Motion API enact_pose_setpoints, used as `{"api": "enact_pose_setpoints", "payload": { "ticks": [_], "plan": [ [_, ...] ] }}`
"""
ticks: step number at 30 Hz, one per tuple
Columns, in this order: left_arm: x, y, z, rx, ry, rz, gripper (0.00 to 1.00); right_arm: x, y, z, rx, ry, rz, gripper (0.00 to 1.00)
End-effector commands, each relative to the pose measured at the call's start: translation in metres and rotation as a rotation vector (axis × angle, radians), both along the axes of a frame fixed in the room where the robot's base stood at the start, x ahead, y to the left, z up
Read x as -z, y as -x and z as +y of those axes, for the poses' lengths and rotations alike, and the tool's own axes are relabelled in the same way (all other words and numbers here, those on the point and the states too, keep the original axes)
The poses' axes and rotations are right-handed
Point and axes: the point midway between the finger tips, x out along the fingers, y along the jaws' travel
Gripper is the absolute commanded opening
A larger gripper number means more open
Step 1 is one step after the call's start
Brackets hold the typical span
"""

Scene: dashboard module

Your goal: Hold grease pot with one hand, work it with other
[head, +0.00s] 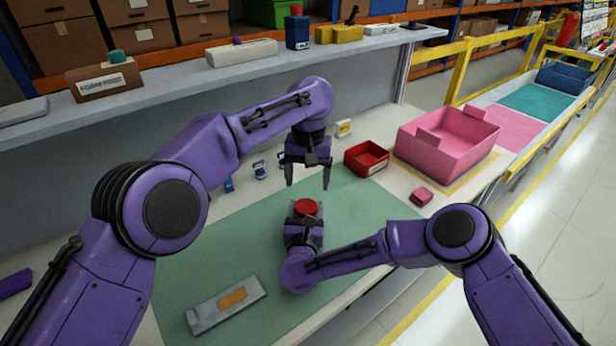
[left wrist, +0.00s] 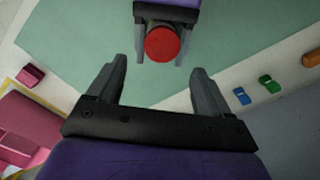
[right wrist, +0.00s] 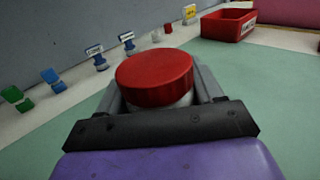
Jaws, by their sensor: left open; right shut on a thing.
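The grease pot (head: 305,207) has a round red lid and a pale body. It stands upright over the green mat (head: 235,235). My right gripper (head: 304,222) is shut on the pot, with one finger on each side, as the right wrist view shows close up (right wrist: 155,78). My left gripper (head: 308,184) is open and empty, pointing down above and behind the pot. In the left wrist view the red lid (left wrist: 162,43) lies beyond the open fingers (left wrist: 158,85), apart from them. Whether the pot touches the mat is hard to tell.
A red bin (head: 366,160), a pink crate (head: 447,140) and a small pink block (head: 421,196) are to the right. A grey plate with an orange patch (head: 228,305) lies at the front left of the mat. Several small clips stand along the back edge.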

Motion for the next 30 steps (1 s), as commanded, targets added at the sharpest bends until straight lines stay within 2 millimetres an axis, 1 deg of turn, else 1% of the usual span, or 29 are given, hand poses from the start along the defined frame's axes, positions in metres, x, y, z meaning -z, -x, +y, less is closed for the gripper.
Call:
{"api": "enact_pose_setpoints", "payload": {
  "ticks": [4, 7, 11, 15, 18, 21, 24, 30],
  "plan": [
    [0.001, 0.000, 0.000, 0.001, 0.002, 0.000, 0.80, 0.000, 0.000, 0.000, 0.000, 0.000, -0.001, 0.00],
    [0.007, 0.000, 0.000, 0.000, 0.003, 0.002, 0.80, 0.000, 0.000, 0.000, 0.000, 0.000, -0.001, 0.00],
    [0.027, 0.001, 0.000, 0.002, 0.002, 0.004, 0.80, 0.000, 0.000, 0.000, 0.000, 0.000, -0.001, 0.00],
    [0.052, 0.001, 0.000, 0.001, 0.003, 0.004, 0.80, 0.000, 0.000, 0.000, 0.000, 0.000, -0.001, 0.00],
    [0.066, 0.001, 0.000, 0.001, 0.005, 0.003, 0.80, 0.000, 0.000, 0.000, 0.000, 0.000, -0.001, 0.00],
    [0.075, 0.001, 0.000, 0.002, 0.003, 0.001, 0.80, 0.000, 0.000, 0.000, 0.000, 0.000, -0.001, 0.00],
    [0.080, 0.001, 0.000, 0.002, 0.004, 0.001, 0.80, 0.000, 0.000, 0.000, 0.000, 0.000, -0.001, 0.00],
    [0.080, 0.001, 0.000, 0.002, 0.004, 0.001, 0.80, 0.000, 0.000, 0.000, 0.000, 0.000, -0.001, 0.00]
  ]
}}
